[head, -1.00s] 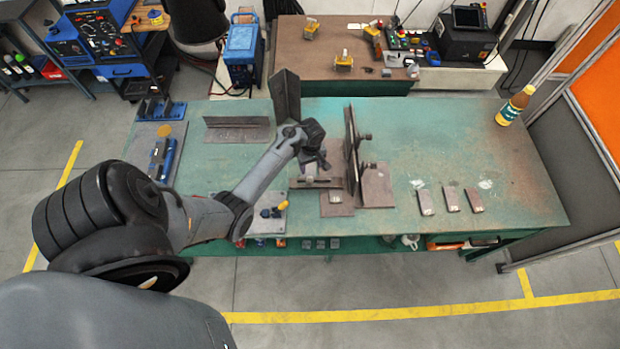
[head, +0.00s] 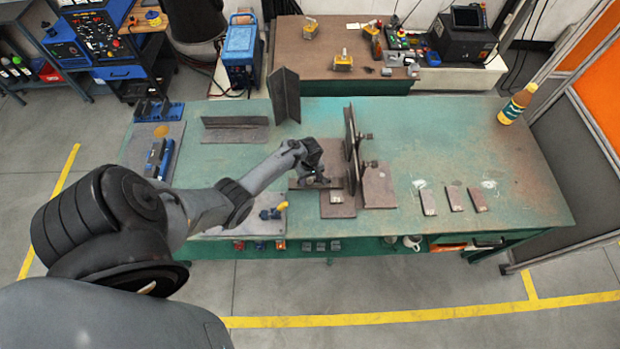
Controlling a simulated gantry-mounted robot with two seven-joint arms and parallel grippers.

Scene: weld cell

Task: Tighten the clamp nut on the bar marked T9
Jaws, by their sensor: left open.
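A dark steel fixture stands mid-table, with an upright plate (head: 349,148) and flat base plates (head: 378,190). Small clamp fittings (head: 368,164) stick out on the right side of the upright plate. A low clamp bar (head: 298,184) lies left of the upright plate, mostly hidden by my gripper. No T9 marking is readable on any part. My left gripper (head: 318,181) is open, pointing down at or just above this bar; I cannot tell whether it touches. Any nut there is hidden or too small to make out. My right gripper is not in view.
Angle irons (head: 236,129) and (head: 285,95) are behind and left of the fixture. Three small plates (head: 453,199) lie at the right front, and a bottle (head: 517,104) stands at the right edge. Blue clamps (head: 159,158) are at the left. The table's right middle is clear.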

